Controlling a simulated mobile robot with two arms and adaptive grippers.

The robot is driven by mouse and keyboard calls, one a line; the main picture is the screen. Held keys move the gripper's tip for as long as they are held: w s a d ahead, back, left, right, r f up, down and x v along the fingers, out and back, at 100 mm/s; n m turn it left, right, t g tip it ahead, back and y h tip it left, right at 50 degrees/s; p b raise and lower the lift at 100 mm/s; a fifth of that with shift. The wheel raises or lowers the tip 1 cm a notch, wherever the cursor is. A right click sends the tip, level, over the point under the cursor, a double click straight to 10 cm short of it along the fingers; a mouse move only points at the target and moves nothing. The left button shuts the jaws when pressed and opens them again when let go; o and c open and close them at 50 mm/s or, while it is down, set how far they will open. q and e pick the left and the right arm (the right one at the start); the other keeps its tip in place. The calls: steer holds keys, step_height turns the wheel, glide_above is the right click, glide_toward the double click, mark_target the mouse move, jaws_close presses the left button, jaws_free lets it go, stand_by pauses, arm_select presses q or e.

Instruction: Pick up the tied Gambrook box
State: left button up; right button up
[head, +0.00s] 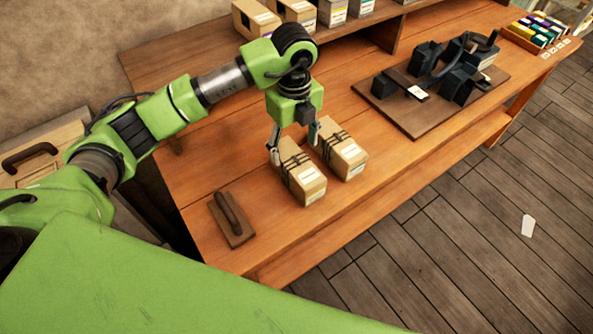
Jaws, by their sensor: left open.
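Two tied cardboard boxes stand side by side on the wooden bench. Each has dark string around it and a white label, too small to read, so I cannot tell which is the Gambrook one. The left tied box (303,176) is under my left gripper (293,146). The right tied box (346,157) stands just beside it, with a narrow gap. My left gripper is open and points down, with its fingers at either side of the left box's far end. I cannot tell whether they touch it. My right gripper is not in view.
A wooden block with a dark handle (232,219) lies on the bench at left front. A dark press on a board (430,95) stands to the right. Boxes (297,12) line a back shelf. A tray of coloured items (537,33) sits at the far right end.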

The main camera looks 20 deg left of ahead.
mark_target(295, 159)
arm_select(q)
step_height(295, 159, down, 5)
steer(key=shift+r+p, duration=0.1)
steer(key=shift+p, duration=0.25)
steer(key=f, duration=0.1)
steer(key=f+p, duration=0.1)
steer(key=f, duration=0.1)
steer(key=f+p, duration=0.1)
steer(key=f, duration=0.1)
steer(key=shift+s+d, duration=0.25)
steer(key=shift+d, duration=0.05)
steer(key=shift+f, duration=0.2)
steer(key=shift+w+r, duration=0.1)
steer(key=c, duration=1.2)
